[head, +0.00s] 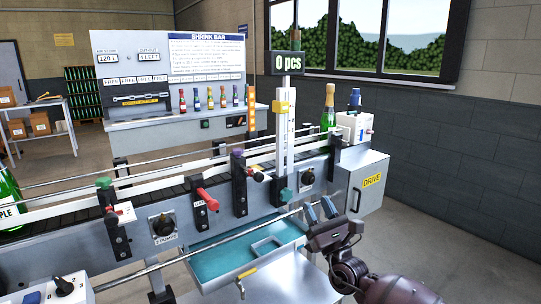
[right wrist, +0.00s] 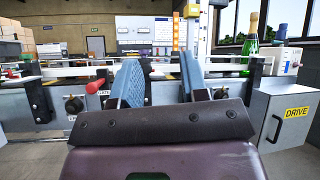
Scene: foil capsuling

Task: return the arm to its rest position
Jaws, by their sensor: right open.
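My right gripper (head: 320,211) is in front of the conveyor machine (head: 265,201), left of the grey drive cabinet (head: 362,185). In the right wrist view, its two blue-grey fingers (right wrist: 160,82) stand apart with nothing between them, pointing at the machine's front. In the head view my right arm reaches in from the bottom right. The fingers look close to the front rail but I cannot tell whether they touch it. My left gripper is not in view.
A teal tray (head: 222,262) lies below the rail, left of my gripper. A red handle (head: 206,198) sticks out of the machine front. A green bottle (head: 327,117) stands at the conveyor's far end. The floor (head: 440,235) at right is clear.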

